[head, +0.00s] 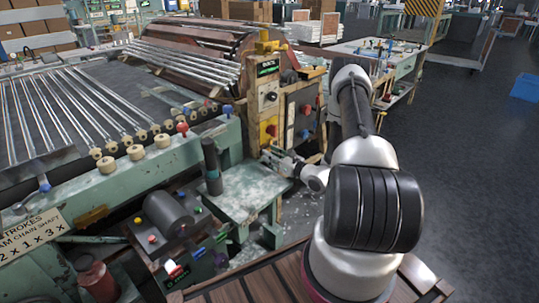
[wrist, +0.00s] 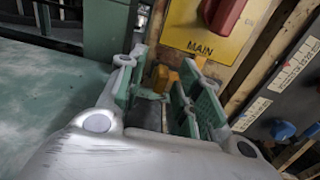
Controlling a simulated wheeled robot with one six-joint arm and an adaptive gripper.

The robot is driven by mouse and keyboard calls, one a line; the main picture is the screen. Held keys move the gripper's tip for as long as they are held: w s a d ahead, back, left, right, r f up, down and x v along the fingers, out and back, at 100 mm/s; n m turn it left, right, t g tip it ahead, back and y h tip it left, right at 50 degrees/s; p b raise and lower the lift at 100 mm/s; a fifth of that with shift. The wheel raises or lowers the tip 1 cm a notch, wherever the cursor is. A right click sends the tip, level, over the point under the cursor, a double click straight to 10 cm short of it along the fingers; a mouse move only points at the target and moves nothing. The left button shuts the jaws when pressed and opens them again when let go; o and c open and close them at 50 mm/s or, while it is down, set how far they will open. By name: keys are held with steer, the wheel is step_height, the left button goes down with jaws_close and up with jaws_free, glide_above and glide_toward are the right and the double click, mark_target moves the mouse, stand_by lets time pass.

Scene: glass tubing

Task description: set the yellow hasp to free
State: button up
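My gripper (wrist: 158,82) points down and forward at the foot of the wooden control panel. Its two green-padded fingers stand apart with a gap between them. A small yellow-orange piece (wrist: 160,77), which looks like the yellow hasp, shows just beyond the fingertips, below the yellow MAIN plate (wrist: 215,35). Part of it is hidden by the right finger, and I cannot tell its setting or whether a finger touches it. In the head view my gripper (head: 272,157) is small, beside the panel's lower edge; the hasp cannot be made out there.
A red switch (wrist: 224,14) sits on the MAIN plate above the fingers. A grey panel (head: 301,112) with a blue knob (wrist: 284,130) stands to the right. A green dusty table (head: 248,190) lies left of the gripper. Open floor (head: 455,170) lies to the right.

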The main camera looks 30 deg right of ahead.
steer(key=v, duration=1)
steer(key=shift+s, duration=0.35)
steer(key=shift+r, duration=0.1)
steer(key=s+a+r+n+g+y, duration=0.3)
steer(key=a+r+n+g+y, duration=0.15)
steer(key=a+r+n, duration=0.35)
steer(key=s+a+r+n+g+y, duration=0.25)
steer(key=a+r+n+g, duration=0.35)
steer(key=r, duration=0.5)
steer(key=s+a+r+n+g+h, duration=0.2)
steer(key=s+a+r+n+g, duration=0.15)
steer(key=s, duration=0.25)
steer(key=s+a+r+n+g+h, duration=0.1)
steer(key=s+a+r+n+g, duration=0.15)
steer(key=s+r+n, duration=0.3)
steer(key=s+d+r+n+t+h, duration=0.4)
steer(key=s+d+r+n+h, duration=0.5)
steer(key=s+h, duration=0.1)
steer(key=shift+s, duration=0.55)
